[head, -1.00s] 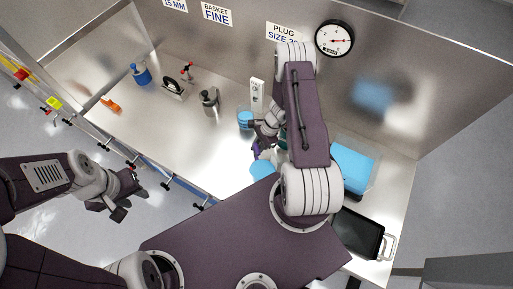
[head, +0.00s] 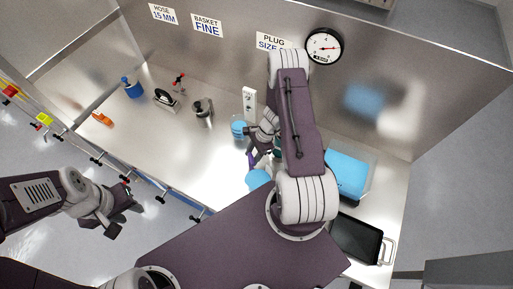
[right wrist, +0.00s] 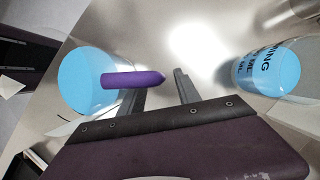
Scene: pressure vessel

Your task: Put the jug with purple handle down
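The jug (head: 258,178) holds blue liquid and is near the bench's front edge, partly hidden by my right arm. I cannot tell whether its base touches the bench. In the right wrist view the jug (right wrist: 88,80) is at the left, its purple handle (right wrist: 130,79) pointing right. The handle also shows in the head view (head: 251,160). My right gripper (right wrist: 160,88) has its fingers apart; the handle overlaps the left finger and its end lies between them. My left gripper (head: 122,210) is empty, its fingers apart, in front of the bench.
A clear beaker with blue liquid (head: 239,129) stands behind the jug; it is at the right in the wrist view (right wrist: 266,68). A white box (head: 249,103), a grey canister (head: 203,110), a blue tub (head: 347,172) and a dark tray (head: 356,238) are around. Bench left of the jug is clear.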

